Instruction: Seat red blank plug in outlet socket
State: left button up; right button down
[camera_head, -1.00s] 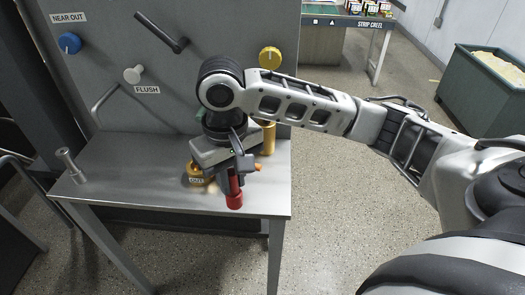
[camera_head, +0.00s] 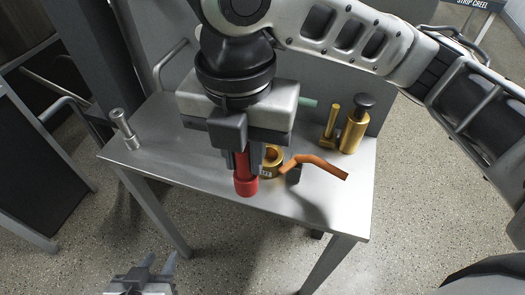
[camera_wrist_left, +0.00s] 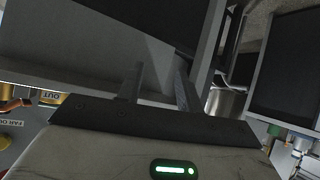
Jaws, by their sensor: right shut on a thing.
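The red blank plug (camera_head: 246,186) hangs upright, flange down, in my right gripper (camera_head: 243,160), which is shut on its shaft. The brass outlet socket (camera_head: 272,160), with an "OUT" label, stands on the steel table just behind and right of the plug. The gripper partly hides it, and I cannot tell the plug's exact height over the table. My left gripper (camera_head: 158,265) is open and empty, low in front of the table. Its spread fingers also show in the left wrist view (camera_wrist_left: 157,88), where the brass OUT fitting (camera_wrist_left: 52,98) is at the left edge.
An orange bent handle (camera_head: 320,164) lies close right of the socket. Brass fittings (camera_head: 352,131) stand at the table's back right. A grey metal post (camera_head: 124,128) stands at the left corner.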

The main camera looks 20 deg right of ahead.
jog(key=shift+a+r+n, duration=0.1)
jog(key=shift+a+n, duration=0.05)
jog(key=shift+n, duration=0.55)
jog(key=shift+w, duration=0.25)
jog(key=shift+w+d+f+b, duration=0.35)
jog(key=shift+w+d+f, duration=0.9)
jog(key=shift+w+f, duration=0.75)
jog(key=shift+w+d+f+b, duration=0.4)
jog(key=shift+w+d+f, duration=1)
jog(key=shift+f, duration=0.95)
jog(key=shift+w+d+f+b, duration=0.35)
jog(key=shift+w+d+f, duration=0.7)
jog(key=shift+w+f, duration=1)
jog(key=c, duration=1.4)
grip_release()
jog(key=shift+s+f, duration=0.1)
jog(key=shift+f, duration=0.05)
jog(key=shift+o, duration=0.5)
jog(key=shift+w+f+n, duration=0.3)
jog(key=shift+w+a+r, duration=0.1)
jog(key=shift+w, duration=0.05)
jog(key=shift+s+r, duration=0.2)
jog(key=shift+r, duration=0.05)
pick_arm(q)
jog(key=shift+w+f+p, duration=0.15)
jog(key=shift+w+p, duration=0.1)
jog(key=shift+p, duration=0.45)
pick_arm(e)
notch_tip(320, 180, up, 12)
